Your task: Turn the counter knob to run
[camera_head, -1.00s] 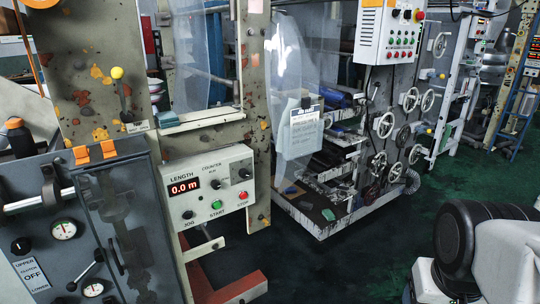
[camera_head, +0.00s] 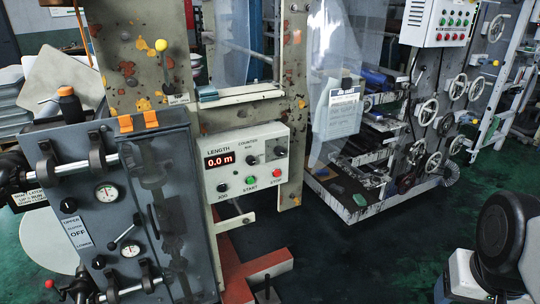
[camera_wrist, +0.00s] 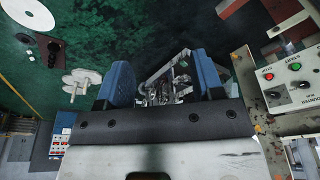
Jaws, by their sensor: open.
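The control box (camera_head: 207,178) is a pale panel on a stained machine frame, with a red display (camera_head: 219,160) reading 0.0 m. The counter knob (camera_head: 250,159) is a small black knob under the COUNTER label; its pointer setting is too small to read. Another black knob (camera_head: 280,151) sits to its right. Below are the green START button (camera_head: 251,180) and red STOP button (camera_head: 277,173). In the wrist view the box appears upside down at the right, with the counter knob (camera_wrist: 303,85) near its edge. My gripper (camera_wrist: 163,75) has its blue fingers apart and empty, well away from the box.
A grey cabinet (camera_head: 60,145) with gauges and levers stands left of the box. A yellow-knobbed lever (camera_head: 161,46) is above. A red base beam (camera_head: 265,267) juts out below. A machine with handwheels (camera_head: 428,112) stands at the right. Green floor (camera_head: 380,255) is open in front.

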